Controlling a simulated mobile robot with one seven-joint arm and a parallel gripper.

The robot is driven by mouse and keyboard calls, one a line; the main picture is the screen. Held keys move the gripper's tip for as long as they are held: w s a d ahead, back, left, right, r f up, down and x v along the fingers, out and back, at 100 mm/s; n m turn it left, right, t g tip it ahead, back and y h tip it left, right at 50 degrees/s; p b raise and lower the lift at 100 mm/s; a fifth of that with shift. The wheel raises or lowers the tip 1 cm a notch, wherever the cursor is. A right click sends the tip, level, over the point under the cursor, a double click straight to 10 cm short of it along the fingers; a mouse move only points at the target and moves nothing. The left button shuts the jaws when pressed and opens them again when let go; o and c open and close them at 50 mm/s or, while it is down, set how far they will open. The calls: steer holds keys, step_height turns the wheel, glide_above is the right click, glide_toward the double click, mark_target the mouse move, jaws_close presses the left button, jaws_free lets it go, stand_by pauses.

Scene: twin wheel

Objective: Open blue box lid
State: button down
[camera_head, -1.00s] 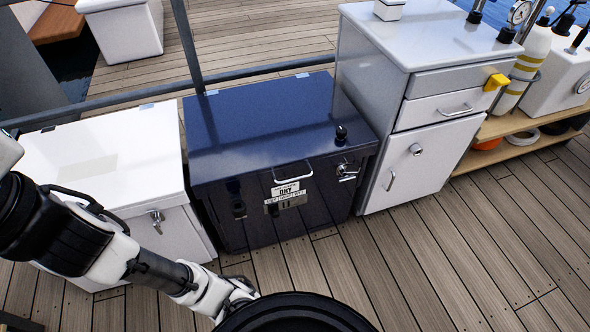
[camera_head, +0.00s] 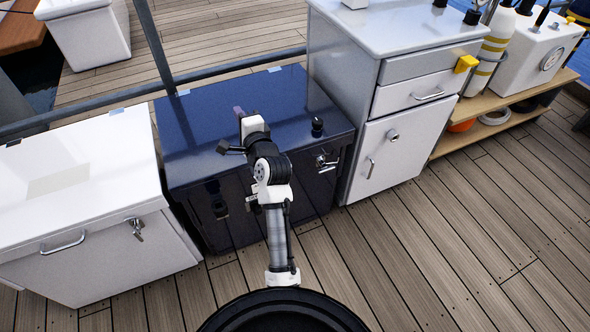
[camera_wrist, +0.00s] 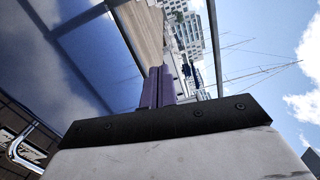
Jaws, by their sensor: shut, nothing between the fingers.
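The blue box (camera_head: 185,150) stands in the middle of the head view with its lid down. Its dark front carries a latch at the left (camera_head: 219,205) and another at the right (camera_head: 325,160). My gripper (camera_head: 240,115) is over the front part of the lid in the head view, its fingers pointing away from me. In the wrist view the two purple fingers (camera_wrist: 158,87) are together with nothing between them. The lid's blue surface (camera_wrist: 90,50) and a metal handle (camera_wrist: 35,150) show at the left there. My arm hides the middle of the box front in the head view.
A white box (camera_head: 80,190) stands close at the left. A grey-white cabinet (camera_head: 400,110) with drawers stands close at the right. A small black knob (camera_head: 317,124) sits on the lid's right front. A rail runs behind. The deck (camera_head: 440,250) in front is clear.

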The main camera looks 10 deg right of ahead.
mark_target(292, 172)
steer(key=s+d+f+m+g, duration=0.1)
steer(key=d+f+m, duration=0.1)
steer(key=d+f, duration=0.2)
steer(key=s+d+f+m+g+h, duration=0.1)
steer(key=d+f+m, duration=0.2)
steer(key=f, duration=0.3)
steer(key=s+d+f+m+g+h, duration=0.1)
steer(key=d+f+m, duration=0.1)
steer(key=d+f, duration=0.3)
steer(key=shift+d+f+m, duration=0.4)
steer(key=shift+d, duration=0.15)
steer(key=s+d+f+m, duration=0.4)
steer(key=f+m, duration=0.6)
steer(key=x, duration=0.3)
steer(key=b+x, duration=0.1)
steer(key=x, duration=0.2)
steer(key=f+x, duration=0.1)
steer(key=x, duration=0.2)
steer(key=shift+d+b, duration=0.2)
steer(key=shift+b, duration=0.15)
steer(key=shift+r+p, duration=0.8)
steer(key=shift+r, duration=1.3)
